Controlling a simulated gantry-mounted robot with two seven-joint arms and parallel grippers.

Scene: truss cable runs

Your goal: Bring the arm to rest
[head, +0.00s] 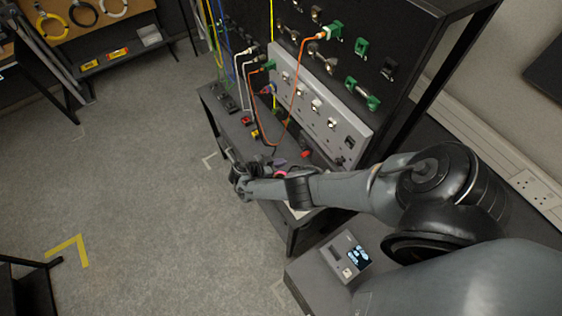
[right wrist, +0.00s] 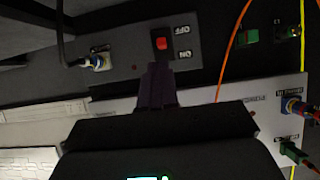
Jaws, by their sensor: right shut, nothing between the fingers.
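My right arm reaches in from the right of the head view. Its gripper (head: 279,162) is low in front of the connector panel and partly hard to make out there. In the right wrist view the dark purple fingers (right wrist: 160,70) are together with nothing between them. The fingertips appear just below a red rocker switch (right wrist: 161,42) marked OFF and ON; I cannot tell whether they touch it. My left gripper is not in view.
A grey panel (head: 318,105) with several connectors stands behind a dark shelf (head: 233,118). Orange cables (head: 297,85) and white cables hang in front. A small device with a screen (head: 347,256) sits on the near bench. Open floor (head: 140,170) lies left.

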